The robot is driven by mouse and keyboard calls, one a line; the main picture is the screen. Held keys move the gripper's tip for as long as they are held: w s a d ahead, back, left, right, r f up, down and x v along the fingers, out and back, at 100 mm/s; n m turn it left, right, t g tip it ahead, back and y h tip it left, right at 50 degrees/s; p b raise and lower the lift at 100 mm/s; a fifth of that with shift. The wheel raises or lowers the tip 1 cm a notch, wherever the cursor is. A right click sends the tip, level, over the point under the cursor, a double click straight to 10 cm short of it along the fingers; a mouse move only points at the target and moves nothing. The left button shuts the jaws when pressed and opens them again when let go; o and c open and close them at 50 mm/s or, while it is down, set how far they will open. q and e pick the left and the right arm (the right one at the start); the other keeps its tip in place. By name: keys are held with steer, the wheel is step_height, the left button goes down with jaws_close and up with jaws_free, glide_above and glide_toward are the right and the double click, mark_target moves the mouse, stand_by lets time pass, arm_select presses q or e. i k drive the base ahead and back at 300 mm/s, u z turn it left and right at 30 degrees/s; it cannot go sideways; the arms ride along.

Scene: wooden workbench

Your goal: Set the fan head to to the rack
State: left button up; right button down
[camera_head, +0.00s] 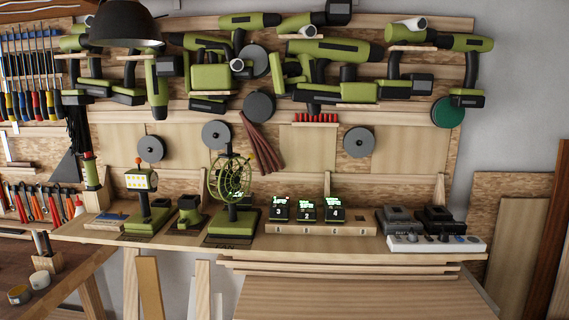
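The green fan head (233,178) has a round wire cage and stands upright on a dark stalk above a green and black base (234,224), on the wooden shelf at the centre left. A low wooden rack (318,230) with small letters on its front edge sits just to the right of the fan. It holds three black and green blocks marked 3 (279,210), 2 (307,211) and 4 (336,212); its right end looks bare. I cannot tell whether this is the rack the task names. Neither of my grippers is in view.
A green work lamp (142,186) and a small green device (189,211) stand left of the fan. Black chargers (400,221) and a white power strip (436,243) lie at the right end. Tools hang behind; a dark lamp shade (124,24) hangs upper left. The lower bench (350,297) is clear.

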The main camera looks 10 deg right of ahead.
mark_target(229, 180)
steer(key=u, duration=0.25)
steer(key=i, duration=0.2)
steer(key=z, duration=1.9)
steer(key=k, duration=1.15)
steer(key=u, duration=1.6)
steer(key=i, duration=1.3)
steer(key=z, duration=0.35)
